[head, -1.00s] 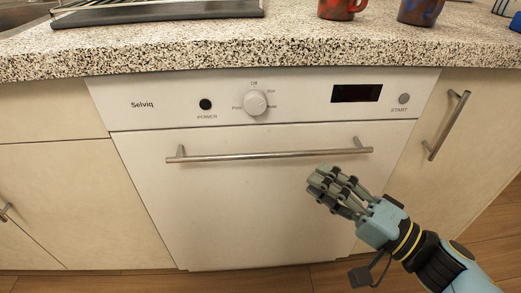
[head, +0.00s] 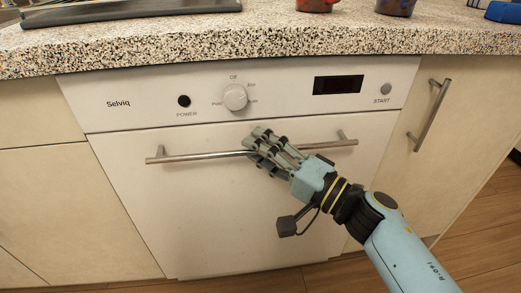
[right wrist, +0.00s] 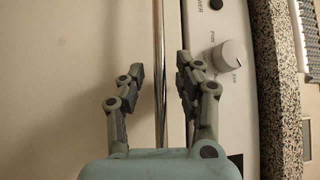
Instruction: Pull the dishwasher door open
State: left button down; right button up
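The white dishwasher door (head: 200,215) is shut under the counter. Its metal bar handle (head: 200,156) runs across the top of the door and also shows in the right wrist view (right wrist: 160,60). My right gripper (head: 257,143) is at the middle of the handle in the head view. In the right wrist view my right gripper (right wrist: 156,80) is open, with the handle running between its two fingers. I see a gap between the fingers and the bar there. My left gripper is not in view.
The control panel (head: 290,92) with a round knob (head: 235,97) lies just above the handle. The speckled countertop (head: 200,45) overhangs it. A cabinet with a vertical handle (head: 428,115) stands at the right. Wooden floor (head: 480,235) shows at the lower right.

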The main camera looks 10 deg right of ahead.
grip_shut()
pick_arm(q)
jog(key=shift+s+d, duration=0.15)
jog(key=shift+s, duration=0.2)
pick_arm(e)
jog(key=shift+f, duration=0.1)
jog(key=shift+s, duration=0.1)
